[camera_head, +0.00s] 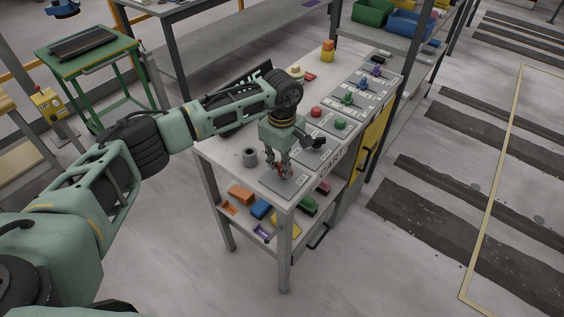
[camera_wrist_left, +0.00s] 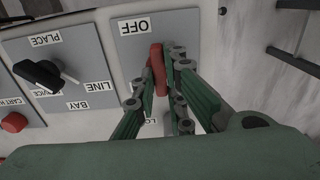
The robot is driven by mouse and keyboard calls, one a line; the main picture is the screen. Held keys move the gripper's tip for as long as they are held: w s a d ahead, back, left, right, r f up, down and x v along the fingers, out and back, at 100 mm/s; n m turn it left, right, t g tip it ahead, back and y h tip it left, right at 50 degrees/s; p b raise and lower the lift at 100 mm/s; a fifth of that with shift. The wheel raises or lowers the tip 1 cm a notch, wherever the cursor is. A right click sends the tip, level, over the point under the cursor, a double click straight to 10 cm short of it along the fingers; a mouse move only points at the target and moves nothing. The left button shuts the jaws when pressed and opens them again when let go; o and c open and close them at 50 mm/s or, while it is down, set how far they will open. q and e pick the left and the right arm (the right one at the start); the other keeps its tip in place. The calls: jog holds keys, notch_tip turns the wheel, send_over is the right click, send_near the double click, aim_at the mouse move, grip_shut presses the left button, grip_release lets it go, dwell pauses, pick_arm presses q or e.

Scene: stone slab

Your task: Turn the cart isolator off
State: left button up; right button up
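The cart isolator is a grey plate (camera_head: 270,187) with a red handle (camera_head: 284,170) at the near end of the grey bench top. In the left wrist view the red handle (camera_wrist_left: 157,68) lies lengthwise up the picture, its far end close to the OFF label (camera_wrist_left: 135,26). Another label at the plate's lower part is mostly hidden by the fingers. My left gripper (camera_head: 282,165) reaches down over the plate. Its two green fingers (camera_wrist_left: 163,75) are closed around the handle, one on each side. My right gripper is not in view.
A plate with a black rotary knob (camera_wrist_left: 38,74) sits beside the isolator, with a red button (camera_wrist_left: 14,122) further left. More buttons and switches line the bench. A grey cylinder (camera_head: 250,157) stands nearby. Colored blocks (camera_head: 262,209) lie on the shelf below.

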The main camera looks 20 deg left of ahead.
pick_arm(q)
grip_shut()
jog(key=n+b, duration=0.2)
jog(key=n, duration=0.1)
jog(key=shift+s+f+b, duration=0.1)
jog(key=shift+f+b, duration=0.05)
jog(key=shift+b, duration=0.25)
jog(key=n+b, duration=0.3)
jog(key=n, duration=0.3)
jog(key=shift+s+n+b, duration=0.15)
jog(key=shift+n+b, duration=0.2)
jog(key=shift+n, duration=0.05)
jog(key=n+b, duration=0.1)
jog(key=n, duration=0.3)
jog(key=shift+s+d+b, duration=0.1)
jog(key=shift+b, duration=0.3)
jog(key=shift+d+r+n+b, duration=0.15)
jog(key=shift+n+b, duration=0.4)
jog(key=shift+n, duration=1.55)
jog(key=o, duration=0.7)
grip_release()
jog(key=shift+c, duration=0.2)
